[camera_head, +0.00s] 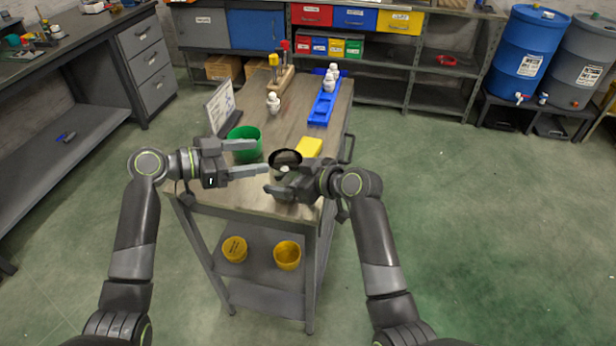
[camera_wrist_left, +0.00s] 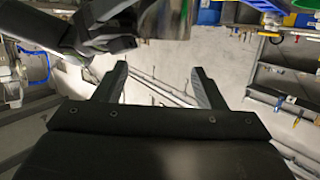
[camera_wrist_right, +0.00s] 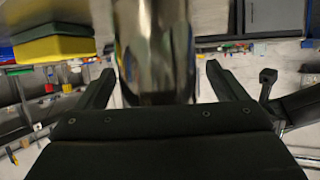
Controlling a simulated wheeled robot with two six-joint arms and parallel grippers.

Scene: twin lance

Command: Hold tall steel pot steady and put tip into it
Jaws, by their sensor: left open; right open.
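The tall steel pot (camera_head: 286,156) stands near the front of the cart top, its dark round mouth facing up. My right gripper (camera_wrist_right: 160,72) is open, with the shiny pot wall (camera_wrist_right: 155,40) between its fingers; contact cannot be told. My left gripper (camera_head: 262,157) is open and empty, just left of the pot. In the left wrist view the pot's side (camera_wrist_left: 162,18) shows at the top, beside my right gripper, with nothing between the left fingers. A small pale patch shows at the pot in the head view. I cannot identify the tip for certain.
On the cart top (camera_head: 300,120) are a green container (camera_head: 244,140), a yellow block (camera_head: 309,147), a white bottle-like piece (camera_head: 273,103), a blue tray (camera_head: 323,107) with white pieces, and an upright panel (camera_head: 219,106). Yellow containers (camera_head: 287,255) sit on the lower shelf.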

